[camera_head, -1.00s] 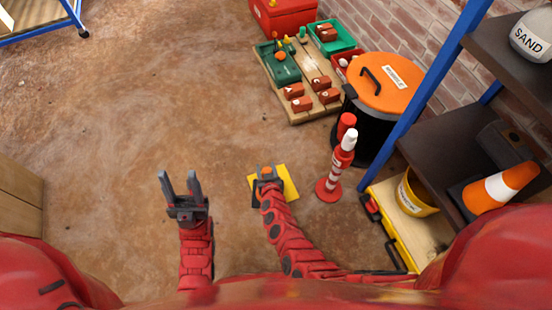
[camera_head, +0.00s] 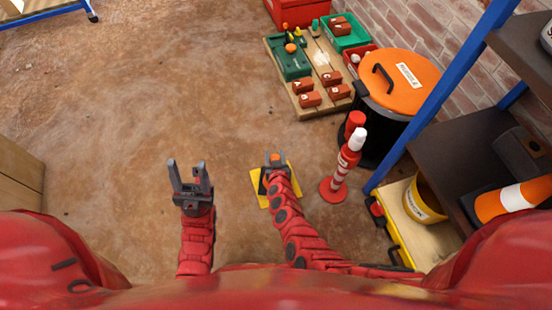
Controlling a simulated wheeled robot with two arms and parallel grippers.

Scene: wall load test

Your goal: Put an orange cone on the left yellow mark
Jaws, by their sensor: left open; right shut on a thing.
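A yellow mark (camera_head: 262,201) lies on the floor in front of me, partly covered by my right arm. My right gripper (camera_head: 275,161) is over this mark, shut on an orange cone (camera_head: 275,157). Only the cone's orange tip and part of what looks like its dark base show. I cannot tell whether the base touches the floor. My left gripper (camera_head: 188,172) is open and empty over bare floor, left of the mark. Another orange and white cone (camera_head: 511,199) lies tilted on the shelf at the right.
A red and white post (camera_head: 344,165) stands right of the mark. Behind it is a black bin with an orange lid (camera_head: 400,82). A dark shelf with blue uprights (camera_head: 440,90) and a yellow bucket (camera_head: 422,200) are at the right. Floor to the left is clear.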

